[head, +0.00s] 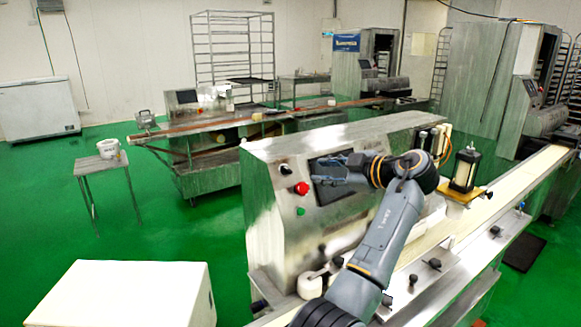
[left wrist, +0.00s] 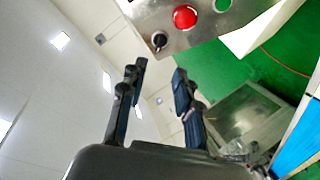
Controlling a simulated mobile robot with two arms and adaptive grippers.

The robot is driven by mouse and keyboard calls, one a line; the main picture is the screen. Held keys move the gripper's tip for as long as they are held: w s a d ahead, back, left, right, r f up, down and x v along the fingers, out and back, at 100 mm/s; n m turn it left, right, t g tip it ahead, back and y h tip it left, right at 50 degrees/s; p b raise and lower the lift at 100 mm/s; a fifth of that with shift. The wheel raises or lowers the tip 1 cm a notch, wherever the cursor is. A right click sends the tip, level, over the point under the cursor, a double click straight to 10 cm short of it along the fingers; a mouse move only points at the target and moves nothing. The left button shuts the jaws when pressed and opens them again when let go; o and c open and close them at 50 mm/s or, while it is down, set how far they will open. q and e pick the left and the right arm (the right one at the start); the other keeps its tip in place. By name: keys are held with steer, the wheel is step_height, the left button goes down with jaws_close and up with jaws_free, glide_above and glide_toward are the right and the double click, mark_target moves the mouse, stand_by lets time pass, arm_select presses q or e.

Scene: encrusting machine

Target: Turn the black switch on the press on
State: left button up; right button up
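The press (head: 330,150) is a steel machine with a slanted front panel. Its black switch (head: 284,169) is a small knob at the panel's upper left, above the red button (head: 301,188) and green button (head: 300,211). My left gripper (head: 323,170) is in front of the dark screen, to the right of the switch, pointing left. In the left wrist view, its two fingers (left wrist: 160,68) are apart with nothing between them. The black switch (left wrist: 159,40) shows just beyond the fingertips, not touched, beside the red button (left wrist: 185,17). My right gripper is out of view.
A conveyor belt (head: 530,178) runs along the right side of the press. A white box (head: 130,295) stands at the lower left. A small table (head: 98,163) with a white bucket (head: 108,148) is further left. Green floor is free between them.

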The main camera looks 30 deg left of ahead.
arm_select(q)
steer(key=p, duration=0.2)
glide_toward(289, 170)
steer(key=a, duration=0.3)
steer(key=x, duration=0.2)
steer(key=p+x, duration=0.1)
steer(key=x, duration=0.1)
steer(key=shift+w+f, duration=0.3)
steer(key=shift+f, duration=0.1)
steer(key=shift+w+a+f+p, duration=0.15)
steer(key=shift+a+f+p, duration=0.05)
steer(key=shift+a+p, duration=0.15)
steer(key=shift+a+f, duration=0.1)
steer(key=shift+a, duration=0.05)
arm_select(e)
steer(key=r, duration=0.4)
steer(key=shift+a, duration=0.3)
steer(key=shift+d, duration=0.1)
arm_select(q)
jaws_close()
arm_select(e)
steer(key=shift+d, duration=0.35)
